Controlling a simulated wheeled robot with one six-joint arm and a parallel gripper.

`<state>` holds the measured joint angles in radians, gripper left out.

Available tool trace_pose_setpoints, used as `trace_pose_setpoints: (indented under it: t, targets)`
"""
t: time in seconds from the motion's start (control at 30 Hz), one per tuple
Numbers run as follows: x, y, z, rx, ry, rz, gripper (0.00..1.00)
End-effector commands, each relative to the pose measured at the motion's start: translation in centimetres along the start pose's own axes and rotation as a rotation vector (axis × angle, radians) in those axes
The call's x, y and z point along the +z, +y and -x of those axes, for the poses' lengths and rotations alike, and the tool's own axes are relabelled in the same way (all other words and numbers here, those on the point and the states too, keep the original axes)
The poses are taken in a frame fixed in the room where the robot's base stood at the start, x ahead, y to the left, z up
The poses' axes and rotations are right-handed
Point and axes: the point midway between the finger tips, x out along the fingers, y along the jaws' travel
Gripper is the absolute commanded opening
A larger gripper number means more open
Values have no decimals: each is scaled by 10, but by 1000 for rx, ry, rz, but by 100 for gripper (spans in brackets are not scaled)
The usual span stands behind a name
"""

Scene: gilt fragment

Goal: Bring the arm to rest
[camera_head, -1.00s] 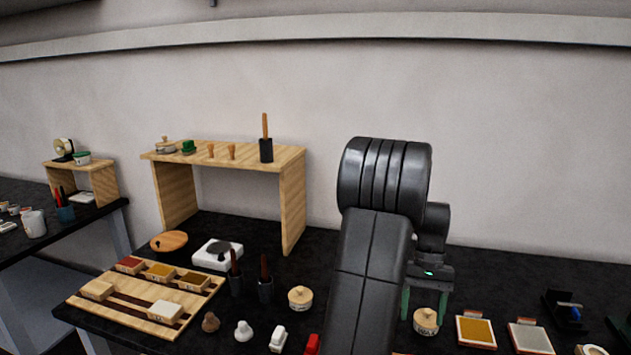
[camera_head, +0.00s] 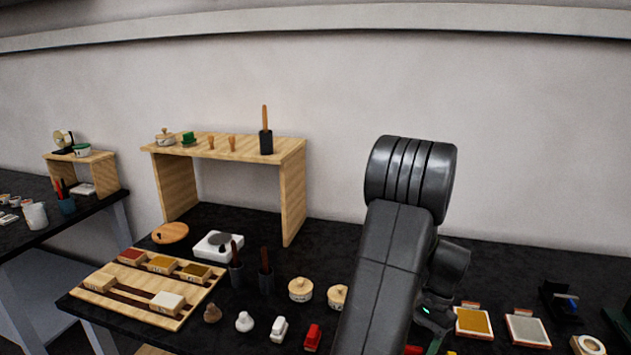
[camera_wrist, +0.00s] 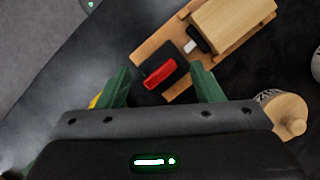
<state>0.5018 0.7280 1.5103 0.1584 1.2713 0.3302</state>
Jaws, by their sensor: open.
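My gripper (camera_wrist: 160,88) shows in the wrist view with its two green fingers spread apart and nothing between them. In the head view my arm leans over the bench's front right, and only a green finger of the gripper shows low at the picture's bottom edge. The board bears a wooden block (camera_wrist: 232,24). A wooden lidded jar (camera_wrist: 287,112) stands to the right of the fingers.
The black bench (camera_head: 220,320) carries a wooden rack (camera_head: 293,200), a slotted wooden tray (camera_head: 140,308), lidded jars (camera_head: 300,289) and small stamps. Framed pads (camera_head: 474,322) stand right of my arm.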

Motion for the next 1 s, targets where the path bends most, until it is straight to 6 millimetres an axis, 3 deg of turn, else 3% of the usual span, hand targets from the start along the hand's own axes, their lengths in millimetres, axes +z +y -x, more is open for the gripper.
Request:
trace_pose_setpoints:
  t: [0.6,1.0]
  targets:
    - [1,5,-1,-277,0,-666,60]
    - [3,5,-1,-360,0,-869,60]
